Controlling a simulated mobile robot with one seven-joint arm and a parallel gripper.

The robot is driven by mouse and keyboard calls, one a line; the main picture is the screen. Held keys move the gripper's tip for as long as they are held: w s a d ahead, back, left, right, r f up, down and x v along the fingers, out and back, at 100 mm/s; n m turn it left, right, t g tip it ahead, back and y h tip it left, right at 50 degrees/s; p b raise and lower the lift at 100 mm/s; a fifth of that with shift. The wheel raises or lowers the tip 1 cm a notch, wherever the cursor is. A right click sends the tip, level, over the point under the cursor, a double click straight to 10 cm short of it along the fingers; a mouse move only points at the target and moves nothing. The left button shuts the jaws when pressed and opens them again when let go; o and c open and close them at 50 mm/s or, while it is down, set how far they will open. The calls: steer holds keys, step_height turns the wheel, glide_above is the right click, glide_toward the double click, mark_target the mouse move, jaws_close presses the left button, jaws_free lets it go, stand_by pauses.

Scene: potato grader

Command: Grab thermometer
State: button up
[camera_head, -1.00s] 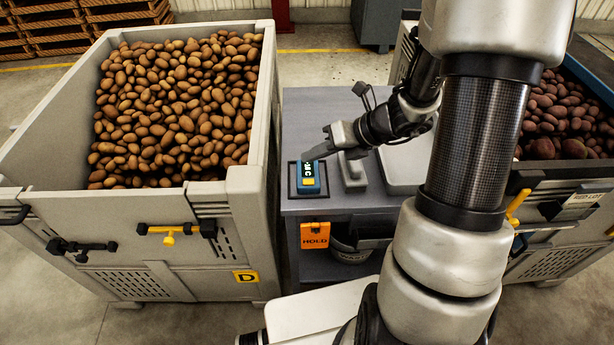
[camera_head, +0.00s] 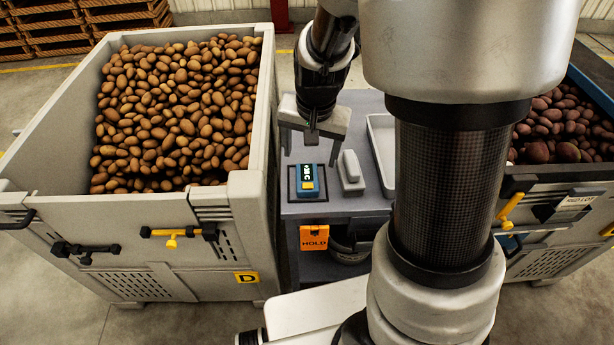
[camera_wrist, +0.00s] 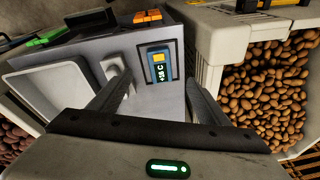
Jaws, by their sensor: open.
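The thermometer (camera_head: 307,180) is a small blue unit with a dark lit display and a yellow-orange part. It lies on a dark square pad on the grey bench top (camera_head: 345,207). In the wrist view the thermometer (camera_wrist: 159,67) sits ahead of my gripper, between the lines of the two fingers, with its display reading in °C. My gripper (camera_head: 312,146) is open and empty, pointing down above and a little behind the thermometer. The fingers (camera_wrist: 152,100) do not touch it.
A grey-white handled object (camera_head: 350,168) stands just right of the thermometer, close to one finger. A white tray (camera_head: 383,150) lies further right. A tall potato bin (camera_head: 262,120) borders the bench at left. An orange HOLD tag (camera_head: 314,238) hangs at the front.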

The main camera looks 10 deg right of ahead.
steer(key=r+n, duration=0.1)
steer(key=n, duration=0.1)
steer(key=n+b, duration=0.1)
steer(key=b, duration=0.3)
glide_toward(307, 177)
steer(key=shift+t+h, duration=0.3)
steer(key=shift+t, duration=0.1)
steer(key=x, duration=0.8)
steer(key=shift+s+a+f, duration=0.2)
steer(key=shift+s+f, duration=0.05)
steer(key=shift+r, duration=0.1)
steer(key=c, duration=1.2)
